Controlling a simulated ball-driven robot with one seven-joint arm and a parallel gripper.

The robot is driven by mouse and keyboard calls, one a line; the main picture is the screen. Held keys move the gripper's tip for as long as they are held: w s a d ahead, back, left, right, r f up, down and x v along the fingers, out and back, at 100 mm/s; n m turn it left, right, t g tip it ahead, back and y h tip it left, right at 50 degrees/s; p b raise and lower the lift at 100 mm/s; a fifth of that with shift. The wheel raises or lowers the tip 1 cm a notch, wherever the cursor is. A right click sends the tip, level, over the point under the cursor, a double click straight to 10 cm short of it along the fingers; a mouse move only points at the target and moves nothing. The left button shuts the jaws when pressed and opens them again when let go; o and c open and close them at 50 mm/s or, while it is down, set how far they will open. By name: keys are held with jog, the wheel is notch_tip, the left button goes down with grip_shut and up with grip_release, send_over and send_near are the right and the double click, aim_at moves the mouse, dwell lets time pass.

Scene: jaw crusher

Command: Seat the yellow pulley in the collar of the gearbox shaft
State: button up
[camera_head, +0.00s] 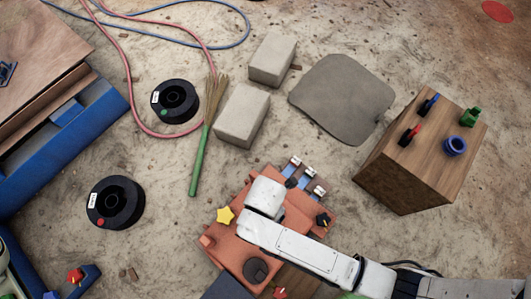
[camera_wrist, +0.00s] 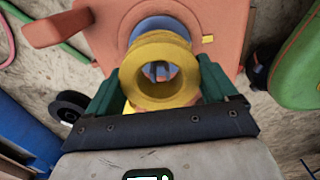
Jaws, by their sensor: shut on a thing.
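The yellow pulley (camera_wrist: 160,50) is a flanged ring with an open bore, seen almost end-on in the wrist view. My gripper (camera_wrist: 165,82) is shut on it, with one green finger at each side. The blue collar (camera_wrist: 157,27) shows just behind the pulley on the orange gearbox housing (camera_wrist: 112,20); blue also shows through the bore. The two look lined up, but I cannot tell whether they touch. In the head view my arm covers the middle of the orange housing (camera_head: 238,248) and hides the pulley and collar.
A wooden crate (camera_head: 395,178) at the right holds red, green and blue parts. Grey blocks (camera_head: 242,115), a broom (camera_head: 198,160) and black spools (camera_head: 115,203) lie on the sandy floor. An orange lever (camera_wrist: 57,29) sticks out left.

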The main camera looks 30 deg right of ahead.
jog(key=shift+f+b, duration=0.8)
jog(key=shift+f, duration=1.2)
jog(key=o, duration=1.4)
jog(key=shift+f, duration=0.15)
notch_tip(320, 180, up, 12)
jog(key=p, duration=0.4)
